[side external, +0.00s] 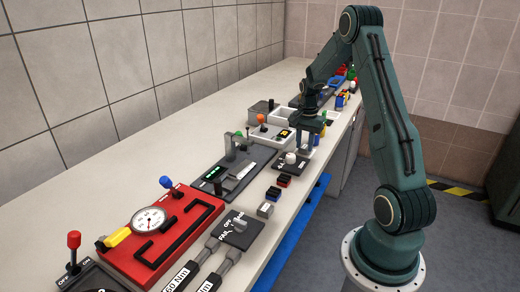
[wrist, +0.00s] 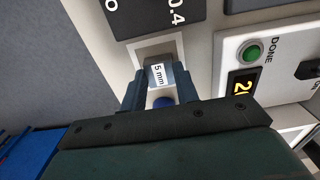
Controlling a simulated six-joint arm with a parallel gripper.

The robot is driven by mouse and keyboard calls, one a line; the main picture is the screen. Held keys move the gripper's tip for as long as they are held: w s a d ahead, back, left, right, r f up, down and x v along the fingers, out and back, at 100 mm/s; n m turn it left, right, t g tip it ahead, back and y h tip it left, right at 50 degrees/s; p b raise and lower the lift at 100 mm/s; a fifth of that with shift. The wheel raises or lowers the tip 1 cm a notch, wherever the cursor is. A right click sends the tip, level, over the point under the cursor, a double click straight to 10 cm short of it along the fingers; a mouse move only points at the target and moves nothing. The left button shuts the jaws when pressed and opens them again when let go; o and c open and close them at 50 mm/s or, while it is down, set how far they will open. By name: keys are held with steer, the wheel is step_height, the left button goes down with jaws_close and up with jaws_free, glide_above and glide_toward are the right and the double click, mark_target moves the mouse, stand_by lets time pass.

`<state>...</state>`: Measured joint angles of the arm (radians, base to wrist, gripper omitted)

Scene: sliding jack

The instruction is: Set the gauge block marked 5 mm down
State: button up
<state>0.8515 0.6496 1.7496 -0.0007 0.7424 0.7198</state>
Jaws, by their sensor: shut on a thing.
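The gauge block marked 5 mm (wrist: 158,72) is grey with a white label and sits between the two fingers of my gripper (wrist: 159,84) in the wrist view. My gripper is shut on it. A small blue round part (wrist: 162,101) shows between the fingers just below the block in the picture. A pale square outline (wrist: 160,43) on the bench shows around the far end of the block. I cannot tell whether the block touches the surface. In the side view my gripper (side external: 306,143) points down over the bench, and the block is too small to make out there.
A black plate with 0.4 on it (wrist: 145,14) lies beside the pale square. A white box with a green DONE button (wrist: 252,52) and a lit display stands to the right. In the side view, a plate with a white knob (side external: 291,159) is close to my gripper.

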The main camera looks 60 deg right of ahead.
mark_target(304, 147)
steer(key=shift+f, duration=0.1)
steer(key=o, duration=1.1)
step_height(304, 147, up, 12)
steer(key=shift+r, duration=0.15)
stand_by(0.5)
